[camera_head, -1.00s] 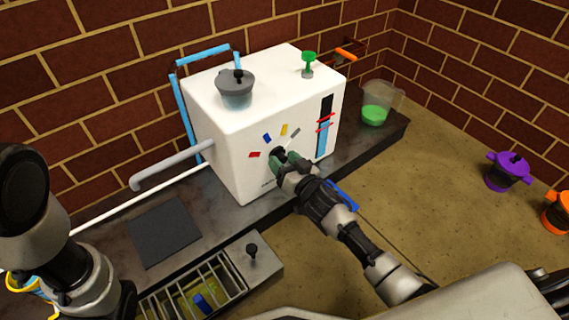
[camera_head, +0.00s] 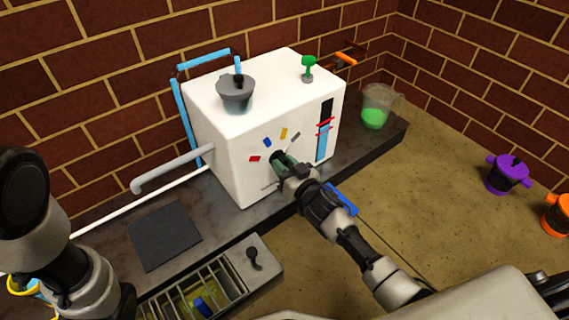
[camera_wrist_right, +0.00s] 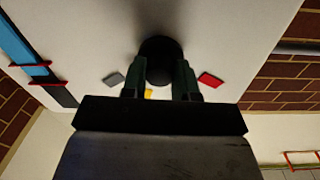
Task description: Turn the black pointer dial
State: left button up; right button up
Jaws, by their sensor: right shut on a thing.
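The black pointer dial (camera_wrist_right: 160,50) is on the front face of the white machine (camera_head: 230,145). In the head view it is mostly hidden behind my right gripper (camera_head: 281,160). The wrist view shows my right gripper (camera_wrist_right: 159,82) with its two green fingers on either side of the dial, shut on it. Red (camera_head: 254,158), blue (camera_head: 267,142), yellow (camera_head: 284,133) and grey (camera_head: 295,137) marks fan out around the dial. I cannot tell which mark the pointer faces. My left arm shows at the left edge, but its gripper is out of view.
A grey pot (camera_head: 236,92) and a green knob (camera_head: 308,66) are on top of the machine. A grey pipe (camera_head: 170,168) juts out left. A beaker with green liquid (camera_head: 375,112) stands right. A barred tray (camera_head: 195,294) lies in front.

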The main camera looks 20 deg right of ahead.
jog(key=n+p, duration=0.1)
jog(key=n, duration=0.2)
jog(key=shift+f+n+y+p, duration=0.1)
jog(key=shift+n+y+p, duration=0.25)
jog(key=shift+n, duration=5.45)
jog(key=o, duration=0.9)
jog(key=shift+y, duration=0.25)
jog(key=shift+o, duration=0.2)
jog(key=shift+s, duration=0.1)
